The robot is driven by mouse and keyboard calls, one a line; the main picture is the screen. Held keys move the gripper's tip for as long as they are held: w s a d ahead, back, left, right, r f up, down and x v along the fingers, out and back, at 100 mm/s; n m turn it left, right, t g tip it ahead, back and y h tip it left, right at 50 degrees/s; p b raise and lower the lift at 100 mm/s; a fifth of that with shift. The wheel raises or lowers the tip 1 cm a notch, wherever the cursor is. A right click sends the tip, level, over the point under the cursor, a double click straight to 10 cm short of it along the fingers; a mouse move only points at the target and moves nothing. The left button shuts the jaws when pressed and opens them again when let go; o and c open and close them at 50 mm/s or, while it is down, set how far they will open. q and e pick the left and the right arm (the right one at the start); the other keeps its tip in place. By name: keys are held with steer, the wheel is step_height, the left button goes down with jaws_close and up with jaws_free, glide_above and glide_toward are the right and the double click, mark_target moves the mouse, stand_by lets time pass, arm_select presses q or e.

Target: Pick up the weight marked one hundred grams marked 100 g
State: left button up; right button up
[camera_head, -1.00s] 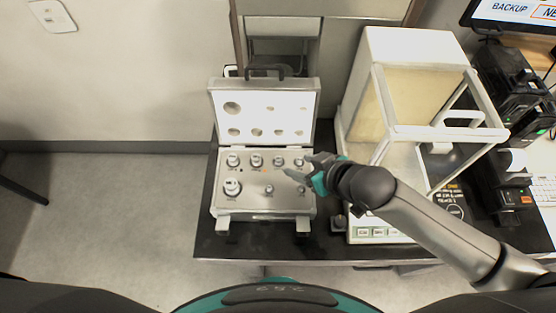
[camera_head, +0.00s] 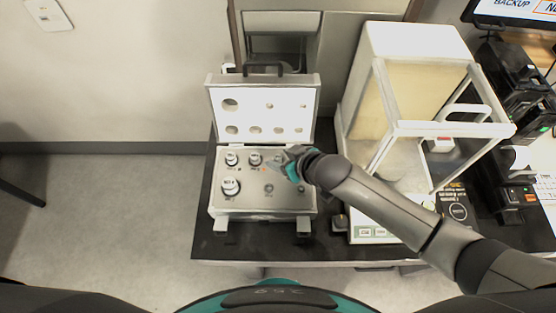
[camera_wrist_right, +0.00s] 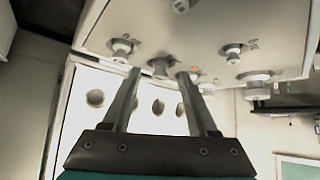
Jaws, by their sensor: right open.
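The weight case (camera_head: 240,207) lies open on the dark table, with several metal knobbed weights in its base. A large weight (camera_head: 230,187) stands at front left. Two weights in the back row, one at the left (camera_head: 231,159) and one beside it (camera_head: 254,159), show clearly. My right gripper (camera_head: 285,156) is over the right part of the back row and hides what stands there. In the right wrist view its open fingers (camera_wrist_right: 160,74) point at the case, with a weight (camera_wrist_right: 160,66) showing between the tips. The markings are too small to read, so I cannot tell which is 100 g.
The raised case lid (camera_head: 262,118) with round recesses stands behind the weights. A balance with a glass-sided shield (camera_head: 400,75) is to the right, under and behind my arm. Black devices (camera_head: 508,80) and a monitor are at far right.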

steer(key=shift+w+a+f, duration=0.1)
steer(key=shift+a+f, duration=0.05)
jaws_close()
stand_by(0.4)
